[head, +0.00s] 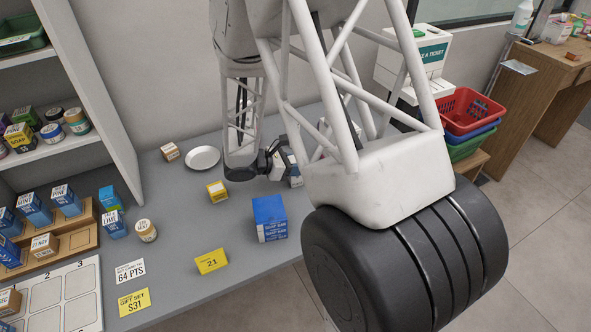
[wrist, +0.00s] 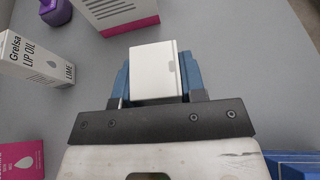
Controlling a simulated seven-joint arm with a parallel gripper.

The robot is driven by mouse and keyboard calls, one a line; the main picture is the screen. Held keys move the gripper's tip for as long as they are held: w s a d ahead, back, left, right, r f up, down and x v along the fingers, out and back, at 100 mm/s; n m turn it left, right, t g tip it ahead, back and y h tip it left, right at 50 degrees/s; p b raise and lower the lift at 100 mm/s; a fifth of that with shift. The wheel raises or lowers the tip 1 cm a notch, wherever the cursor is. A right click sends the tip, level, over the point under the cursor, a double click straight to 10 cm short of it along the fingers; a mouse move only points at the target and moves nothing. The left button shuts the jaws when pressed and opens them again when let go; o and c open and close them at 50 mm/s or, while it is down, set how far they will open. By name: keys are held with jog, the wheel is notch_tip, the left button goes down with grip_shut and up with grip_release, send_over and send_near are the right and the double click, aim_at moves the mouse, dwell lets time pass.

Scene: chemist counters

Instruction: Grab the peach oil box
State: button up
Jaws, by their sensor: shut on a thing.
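My gripper (wrist: 157,85) has its blue fingers closed on the two sides of a small white box (wrist: 154,70) in the wrist view. The face turned to the camera is plain white with no readable label, so I cannot tell from print whether it is the peach oil box. In the head view my gripper (head: 272,160) is low over the back of the grey counter, partly hidden by my arm. I cannot make out the held box clearly there, and no peach label is readable in either view.
In the wrist view, a Gretsa lime lip oil box (wrist: 35,58) is left of the fingers, a white-and-pink box (wrist: 122,12) ahead. A blue soap box (head: 270,218), small yellow box (head: 217,191) and white dish (head: 203,158) stand on the counter. Stacked baskets (head: 467,110) are right.

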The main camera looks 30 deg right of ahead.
jog(key=shift+r, duration=0.2)
jog(key=shift+r, duration=0.4)
notch_tip(320, 180, up, 3)
jog(key=shift+s+f, duration=0.1)
jog(key=shift+f, duration=0.1)
jog(key=s+a+r, duration=0.1)
jog(key=s+a, duration=0.3)
jog(key=s, duration=1.1)
jog(key=shift+s, duration=0.15)
jog(key=shift+r, duration=0.1)
jog(key=shift+r, duration=0.1)
